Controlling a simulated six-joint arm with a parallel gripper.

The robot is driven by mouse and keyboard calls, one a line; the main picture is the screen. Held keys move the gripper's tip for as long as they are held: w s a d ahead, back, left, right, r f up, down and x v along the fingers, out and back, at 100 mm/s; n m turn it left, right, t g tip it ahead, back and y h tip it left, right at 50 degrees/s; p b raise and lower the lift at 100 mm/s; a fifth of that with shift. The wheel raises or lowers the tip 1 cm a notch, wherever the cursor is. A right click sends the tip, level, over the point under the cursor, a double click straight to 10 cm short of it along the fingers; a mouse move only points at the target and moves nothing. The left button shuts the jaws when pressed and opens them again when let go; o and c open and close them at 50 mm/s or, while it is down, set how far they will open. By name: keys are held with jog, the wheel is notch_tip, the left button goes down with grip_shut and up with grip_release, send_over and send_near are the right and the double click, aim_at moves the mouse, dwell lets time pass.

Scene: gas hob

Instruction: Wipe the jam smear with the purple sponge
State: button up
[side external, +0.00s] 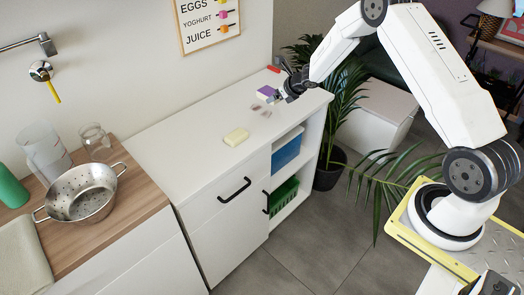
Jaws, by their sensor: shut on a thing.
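The purple sponge (266,92) is at the far right part of the white counter, at the tip of my gripper (277,96). My gripper comes in from the right and is shut on the sponge. I cannot tell whether the sponge touches the counter or is just above it. The jam smear (255,107) shows as faint pinkish-brown patches on the counter, just in front of the sponge and slightly to its left. The dark fingers hide part of the sponge's right side.
A pale yellow block (236,136) lies on the white counter (190,140), nearer the front. A small red object (273,69) lies at the back by the wall. A steel colander (83,194) and glass jar (95,141) stand on the wooden top at left. A plant (345,100) stands behind my arm.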

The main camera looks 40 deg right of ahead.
jog(key=shift+s+a+r, duration=0.1)
jog(key=shift+a+r, duration=0.1)
jog(key=shift+r, duration=0.3)
jog(key=s+a+r, duration=0.4)
jog(key=s+r, duration=0.1)
jog(key=r, duration=0.3)
jog(key=s+a+r, duration=0.5)
jog(key=s+r, duration=0.1)
jog(key=r, duration=0.2)
jog(key=w+d+f+m+g+h, duration=0.1)
jog(key=w+d+f+m+h, duration=0.2)
jog(key=w, duration=0.5)
jog(key=w+d+f+m+h, duration=0.15)
jog(key=w+d+f, duration=0.25)
jog(key=w, duration=0.4)
jog(key=w+d+f+m+h, duration=0.1)
jog(key=w+d+f+m, duration=0.1)
jog(key=f, duration=0.3)
jog(key=w+d+f+m+g+h, duration=0.1)
jog(key=w+d+f+m, duration=0.1)
jog(key=w+f, duration=0.2)
jog(key=shift+w+f+g, duration=0.3)
jog(key=shift+f, duration=0.75)
jog(key=shift+m, duration=0.25)
